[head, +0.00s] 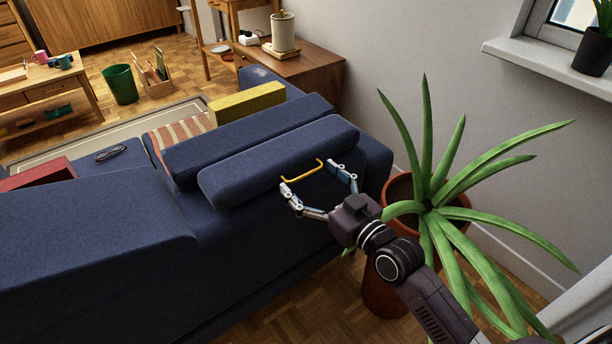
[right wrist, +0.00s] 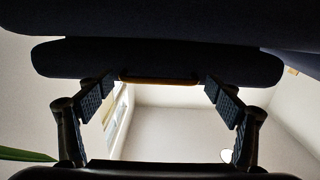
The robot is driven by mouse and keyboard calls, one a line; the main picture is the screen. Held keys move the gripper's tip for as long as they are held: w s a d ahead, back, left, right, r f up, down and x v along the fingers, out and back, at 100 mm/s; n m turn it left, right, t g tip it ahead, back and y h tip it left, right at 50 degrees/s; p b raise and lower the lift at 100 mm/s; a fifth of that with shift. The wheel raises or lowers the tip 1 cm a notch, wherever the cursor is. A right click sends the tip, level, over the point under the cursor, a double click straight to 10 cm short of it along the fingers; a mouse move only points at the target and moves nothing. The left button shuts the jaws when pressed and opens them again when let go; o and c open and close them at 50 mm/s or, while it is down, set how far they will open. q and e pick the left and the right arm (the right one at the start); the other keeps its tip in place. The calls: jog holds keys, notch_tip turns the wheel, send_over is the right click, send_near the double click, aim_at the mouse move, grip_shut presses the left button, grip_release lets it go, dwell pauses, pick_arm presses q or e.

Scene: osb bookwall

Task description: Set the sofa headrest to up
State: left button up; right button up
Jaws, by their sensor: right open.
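The blue sofa (head: 100,215) fills the left and middle of the head view. Its padded headrest (head: 280,160) lies low along the sofa's back, behind a second long cushion (head: 250,135). A yellow handle (head: 302,171) is fixed on the headrest's near side. My right gripper (head: 318,178) is open, with its fingers on either side of the handle. In the right wrist view the handle (right wrist: 158,81) shows between the fingertips, under the dark headrest (right wrist: 155,62). I cannot tell whether the fingers touch it. My left gripper is not in view.
A wooden side table (head: 300,70) stands beyond the sofa.

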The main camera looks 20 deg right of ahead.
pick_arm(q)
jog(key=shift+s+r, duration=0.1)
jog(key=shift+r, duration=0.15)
pick_arm(e)
jog(key=shift+x, duration=0.85)
jog(key=shift+c, duration=0.2)
jog(key=c, duration=1.3)
jog(key=shift+c, duration=0.2)
jog(key=shift+r, duration=0.1)
